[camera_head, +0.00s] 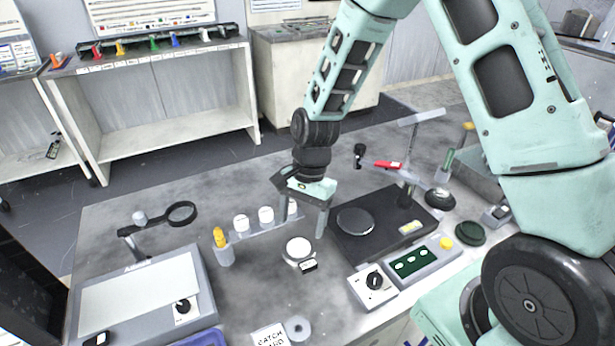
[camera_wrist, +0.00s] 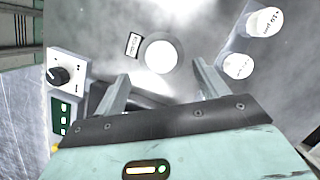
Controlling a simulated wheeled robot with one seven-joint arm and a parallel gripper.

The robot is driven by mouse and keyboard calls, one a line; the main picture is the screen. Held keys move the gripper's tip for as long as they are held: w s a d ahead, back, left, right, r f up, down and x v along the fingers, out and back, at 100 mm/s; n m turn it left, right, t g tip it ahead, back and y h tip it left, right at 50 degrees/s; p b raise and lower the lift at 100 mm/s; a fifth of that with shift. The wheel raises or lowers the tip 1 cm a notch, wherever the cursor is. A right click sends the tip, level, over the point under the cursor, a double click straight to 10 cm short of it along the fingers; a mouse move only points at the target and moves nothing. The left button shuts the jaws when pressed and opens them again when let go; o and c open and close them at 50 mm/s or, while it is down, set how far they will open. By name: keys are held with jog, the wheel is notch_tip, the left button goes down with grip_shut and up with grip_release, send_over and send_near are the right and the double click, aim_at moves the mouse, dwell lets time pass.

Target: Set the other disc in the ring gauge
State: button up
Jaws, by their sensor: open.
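My gripper (camera_head: 304,222) is open and points down over the bench, with its fingers apart and nothing between them. It also shows in the wrist view (camera_wrist: 160,76). A round white-topped piece (camera_head: 299,248) lies on the bench just in front of the gripper, with a small black-and-white label beside it. In the wrist view this white round (camera_wrist: 161,54) appears just beyond the gap between the fingertips, apart from both. A small grey ring-shaped piece (camera_head: 298,328) with a central hole lies at the front edge. I cannot tell which piece is the ring gauge.
A magnifier (camera_head: 182,213) stands left.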

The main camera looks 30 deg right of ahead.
jog(key=v, duration=1.2)
jog(key=shift+d, duration=0.1)
